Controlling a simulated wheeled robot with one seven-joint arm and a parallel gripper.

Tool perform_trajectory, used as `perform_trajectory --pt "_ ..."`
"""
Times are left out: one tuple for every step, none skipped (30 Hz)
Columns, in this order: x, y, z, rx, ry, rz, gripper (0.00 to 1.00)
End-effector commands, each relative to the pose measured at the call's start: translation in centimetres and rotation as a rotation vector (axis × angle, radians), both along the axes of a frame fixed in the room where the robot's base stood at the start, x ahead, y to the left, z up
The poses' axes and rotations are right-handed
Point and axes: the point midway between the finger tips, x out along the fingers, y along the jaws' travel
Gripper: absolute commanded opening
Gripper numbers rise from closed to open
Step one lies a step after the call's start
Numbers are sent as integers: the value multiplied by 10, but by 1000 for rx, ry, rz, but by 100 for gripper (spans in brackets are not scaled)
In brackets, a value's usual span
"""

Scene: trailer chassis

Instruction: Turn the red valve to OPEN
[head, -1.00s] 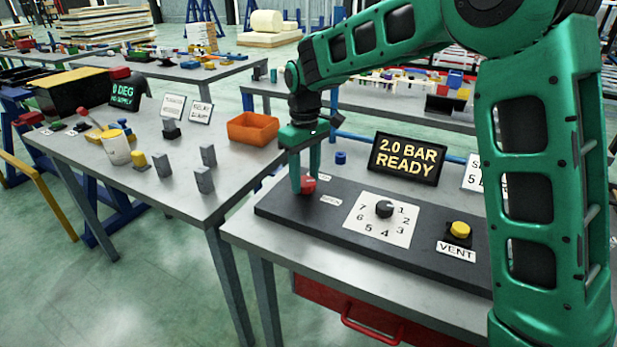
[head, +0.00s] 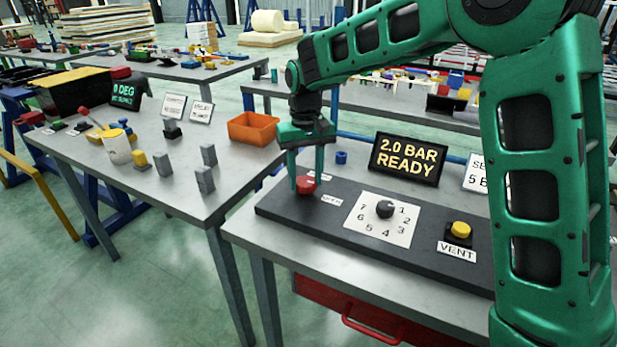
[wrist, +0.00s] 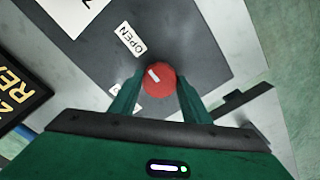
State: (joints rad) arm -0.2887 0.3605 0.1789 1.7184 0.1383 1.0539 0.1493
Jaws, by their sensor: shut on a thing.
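The red valve (head: 305,187) is a round knob near the left end of the dark panel (head: 285,208). My gripper (head: 306,182) points down and is shut on it. In the wrist view, the valve (wrist: 160,82) sits between my two fingers. A small white mark shows on the valve's upper left, on the side towards the white OPEN label (wrist: 130,38). The OPEN label also shows in the head view (head: 331,201). Another white label (wrist: 122,92) lies beside the left finger, mostly hidden by it.
On the panel, a black knob (head: 384,209) stands on a numbered dial, right of the valve, and a yellow VENT button (head: 461,230) further right. A display (head: 407,160) behind reads "2.0 BAR READY". A blue knob (head: 341,157) and an orange bin (head: 253,128) stand nearby.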

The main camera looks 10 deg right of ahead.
Motion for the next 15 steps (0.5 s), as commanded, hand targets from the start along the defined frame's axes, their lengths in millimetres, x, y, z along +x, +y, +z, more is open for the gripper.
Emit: perform_trajectory --pt "1 4 1 5 -6 5 20" --pt "1 4 1 5 -6 5 20" --pt "1 4 1 5 -6 5 20" --pt "1 4 1 5 -6 4 20" --pt "1 3 1 5 -6 4 20" --pt "1 3 1 5 -7 5 20" --pt "1 3 1 5 -7 5 20" --pt "2 3 1 5 -7 5 20" --pt "2 3 1 5 -7 4 20" --pt "2 3 1 5 -7 4 20" --pt "2 3 1 5 -7 4 50" --pt "1 3 1 4 -6 4 59" --pt "1 3 1 4 -6 4 61" --pt "1 2 1 4 -5 3 61" --pt "1 2 1 3 -5 2 61"
